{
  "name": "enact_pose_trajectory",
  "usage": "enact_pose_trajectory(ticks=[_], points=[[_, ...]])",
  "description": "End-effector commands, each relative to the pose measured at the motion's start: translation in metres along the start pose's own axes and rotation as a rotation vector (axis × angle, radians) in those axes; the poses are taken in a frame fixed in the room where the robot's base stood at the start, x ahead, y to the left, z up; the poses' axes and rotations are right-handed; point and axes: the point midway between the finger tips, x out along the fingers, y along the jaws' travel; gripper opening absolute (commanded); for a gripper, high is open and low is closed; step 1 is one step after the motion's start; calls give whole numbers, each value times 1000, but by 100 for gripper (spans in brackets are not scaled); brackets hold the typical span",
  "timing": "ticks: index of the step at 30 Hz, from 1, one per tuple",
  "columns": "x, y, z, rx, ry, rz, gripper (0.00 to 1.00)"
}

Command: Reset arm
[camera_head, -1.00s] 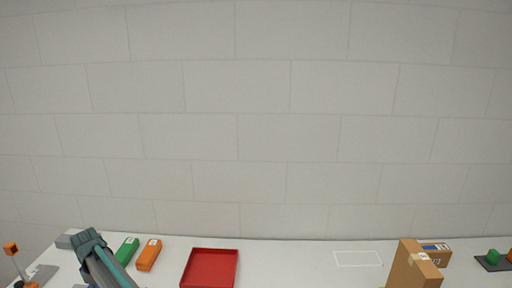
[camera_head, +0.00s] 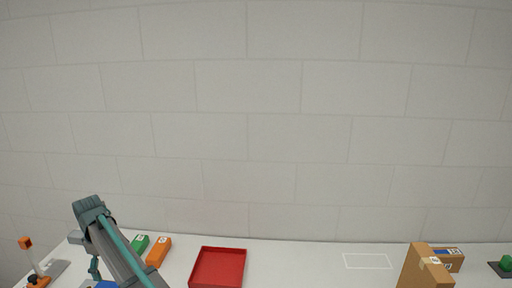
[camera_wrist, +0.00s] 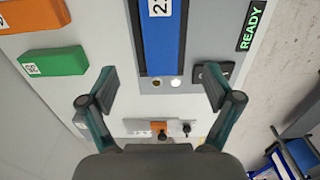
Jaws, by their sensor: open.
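My gripper (camera_wrist: 159,90) is open in the wrist view, its two fingers wide apart with nothing between them. Beyond the fingers is a blue block (camera_wrist: 166,35) with a white label, lying in a grey fixture (camera_wrist: 205,40) beside a green READY display (camera_wrist: 251,25). My arm rises at the lower left of the head view; the gripper's fingers are hard to make out there. A green block (camera_wrist: 55,62) and an orange block (camera_wrist: 35,14) lie apart from the gripper. They also show in the head view as green (camera_head: 140,244) and orange (camera_head: 158,251).
A red tray (camera_head: 218,268) sits on the white table (camera_head: 305,262). Cardboard boxes (camera_head: 425,268) stand at the right, near a white outlined rectangle (camera_head: 367,261). The table between tray and boxes is clear.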

Motion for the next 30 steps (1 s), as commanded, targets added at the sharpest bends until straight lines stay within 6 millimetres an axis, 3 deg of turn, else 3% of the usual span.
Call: enact_pose_trajectory(ticks=[1, 17, 24, 30], points=[[13, -1, 2, 0, -3, -2, 89], [108, -1, 1, 0, -2, -2, 89], [60, 0, 0, 0, 1, 1, 89], [34, 0, 0, 0, -1, 0, 89]])
